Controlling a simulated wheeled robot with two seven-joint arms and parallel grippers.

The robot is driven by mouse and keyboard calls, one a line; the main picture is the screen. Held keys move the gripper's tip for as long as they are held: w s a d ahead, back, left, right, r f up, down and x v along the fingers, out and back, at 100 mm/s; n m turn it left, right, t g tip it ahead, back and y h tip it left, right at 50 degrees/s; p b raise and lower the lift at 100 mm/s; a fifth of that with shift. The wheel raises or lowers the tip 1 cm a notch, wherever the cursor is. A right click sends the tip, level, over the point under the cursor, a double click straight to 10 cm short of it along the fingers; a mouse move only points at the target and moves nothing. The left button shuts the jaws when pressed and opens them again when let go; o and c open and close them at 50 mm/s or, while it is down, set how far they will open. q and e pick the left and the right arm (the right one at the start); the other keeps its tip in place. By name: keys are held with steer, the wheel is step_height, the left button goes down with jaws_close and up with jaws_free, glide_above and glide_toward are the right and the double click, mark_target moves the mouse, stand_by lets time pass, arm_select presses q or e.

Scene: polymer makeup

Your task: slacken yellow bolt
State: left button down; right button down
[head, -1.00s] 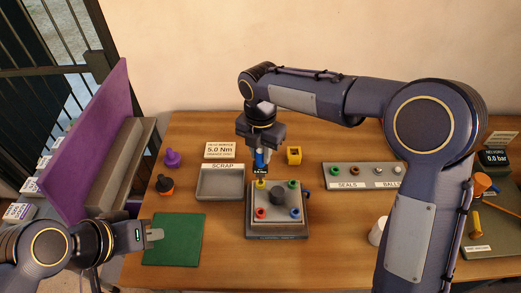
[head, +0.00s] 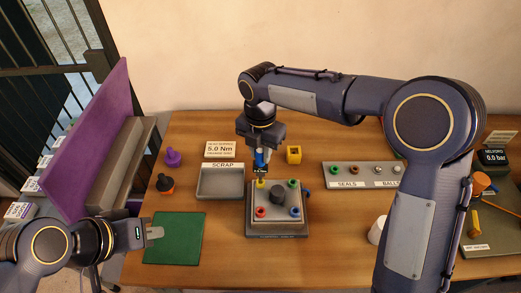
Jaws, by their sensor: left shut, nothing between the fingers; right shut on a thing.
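The yellow bolt (head: 261,184) is at the back left corner of the grey square block (head: 278,228), which also carries a green bolt (head: 292,183), a red bolt (head: 261,213), a blue bolt (head: 295,212) and a dark central knob (head: 278,195). My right gripper (head: 261,152) points down, shut on a blue-handled driver (head: 260,160). The driver stands upright over the yellow bolt; whether its tip is seated there is too small to tell. My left gripper (head: 156,233) is shut and empty above the green mat.
The empty scrap tray (head: 220,195) lies left of the block. A green mat (head: 175,250) lies at the front left. A seals and balls tray (head: 345,184), a yellow cube-shaped holder (head: 293,155) and a white cup (head: 376,231) stand nearby. Purple (head: 172,157) and orange (head: 164,183) items stand at the left.

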steer(key=shift+f+b, duration=0.65)
steer(key=shift+f, duration=0.45)
steer(key=c, duration=1.1)
jaws_free()
steer(key=shift+r+b, duration=0.35)
steer(key=shift+r, duration=3.6)
